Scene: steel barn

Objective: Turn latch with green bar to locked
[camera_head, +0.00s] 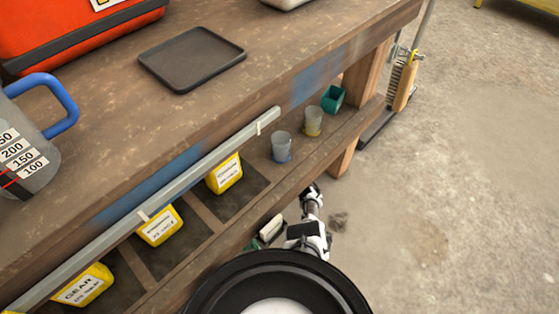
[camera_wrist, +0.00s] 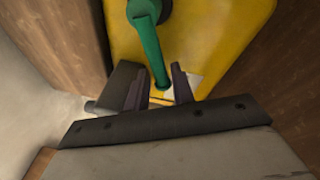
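In the wrist view, the green bar (camera_wrist: 151,48) hangs down, slightly slanted, from a round green hub at the top edge. It lies against a yellow surface (camera_wrist: 225,35). My gripper (camera_wrist: 160,85) has its two dark fingers apart. The bar's lower tip shows between the fingers, with a gap visible on the right; I cannot tell whether the left finger touches it. In the head view, a bit of green (camera_head: 255,244) shows beside my pale hand, low by the bench's lower shelf. The latch is otherwise hidden there.
A wooden workbench (camera_head: 110,115) fills the left, with a black tray (camera_head: 191,58) on top. Its lower shelf holds yellow containers (camera_head: 225,174) and small cups (camera_head: 282,147). In the wrist view, wooden panels (camera_wrist: 55,40) flank the yellow surface. Concrete floor (camera_head: 460,180) is open on the right.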

